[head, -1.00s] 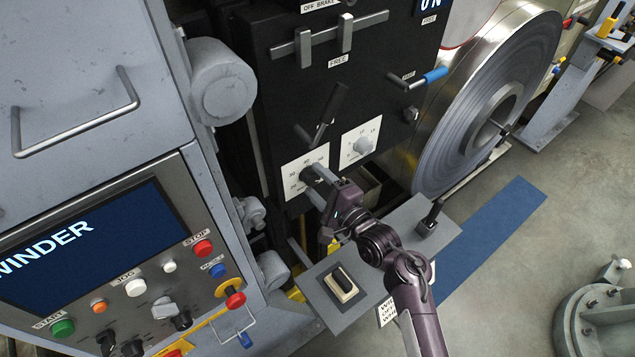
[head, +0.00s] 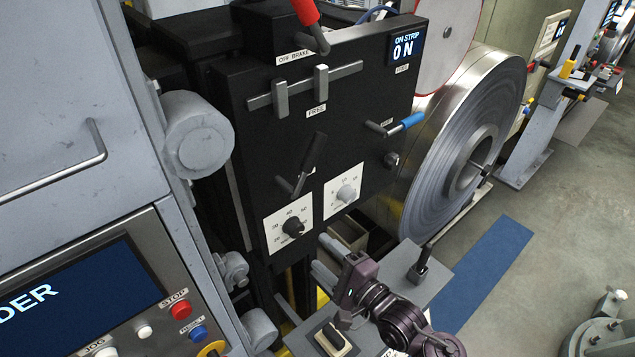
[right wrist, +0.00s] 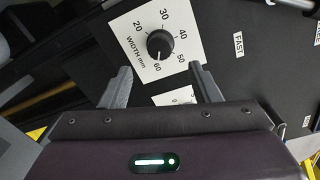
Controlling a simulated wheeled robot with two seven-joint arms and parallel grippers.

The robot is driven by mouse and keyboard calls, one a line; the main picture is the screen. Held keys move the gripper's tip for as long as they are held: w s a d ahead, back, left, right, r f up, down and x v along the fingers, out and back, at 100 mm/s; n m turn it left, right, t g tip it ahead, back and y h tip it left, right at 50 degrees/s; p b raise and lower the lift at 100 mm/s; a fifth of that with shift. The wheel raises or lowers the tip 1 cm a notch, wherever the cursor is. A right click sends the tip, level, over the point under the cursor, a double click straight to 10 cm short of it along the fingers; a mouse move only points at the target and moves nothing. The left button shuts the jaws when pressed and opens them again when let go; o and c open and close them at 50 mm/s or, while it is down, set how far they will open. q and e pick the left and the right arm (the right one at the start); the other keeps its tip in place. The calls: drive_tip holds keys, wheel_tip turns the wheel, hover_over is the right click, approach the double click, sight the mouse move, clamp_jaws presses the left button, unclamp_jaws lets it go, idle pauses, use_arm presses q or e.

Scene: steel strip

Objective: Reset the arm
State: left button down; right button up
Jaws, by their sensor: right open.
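My right gripper (head: 326,256) is in front of the lower part of the black machine panel (head: 235,130). In the right wrist view its two fingers (right wrist: 160,88) stand apart with nothing between them. Beyond them is the black width knob (right wrist: 160,44) on its white scale plate; the pointer is near 60. In the head view this width knob (head: 293,227) shows uncovered, up and left of the gripper and apart from it. The grey knob (head: 345,193) on the second scale is to its right. My left gripper is not in view.
A large steel coil (head: 440,150) stands at the right. A grey shelf (head: 430,272) with a black lever and a rocker switch (head: 331,340) lies around my right arm. A button panel (head: 150,300) is at the lower left.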

drive_tip(key=s+d+f+n+g+h, duration=0.4)
drive_tip(key=s+d+n+g+h, duration=0.1)
drive_tip(key=d+n+h, duration=0.35)
drive_tip(key=s+d+n+g+h, duration=0.2)
drive_tip(key=s+d+n+g, duration=0.35)
drive_tip(key=s+n, duration=0.4)
drive_tip(key=s+f+m+g+b, duration=0.2)
drive_tip(key=f+b, duration=0.5)
drive_tip(key=f, duration=2.8)
drive_tip(key=s+d+f+b, duration=0.2)
drive_tip(key=s+f, duration=0.8)
drive_tip(key=f, duration=0.2)
drive_tip(key=s+d+f+b, duration=0.2)
drive_tip(key=s+f+b, duration=0.1)
drive_tip(key=s+f, duration=0.8)
drive_tip(key=shift+s+f+n, duration=0.15)
drive_tip(key=shift+f+n, duration=0.15)
drive_tip(key=shift+f, duration=0.4)
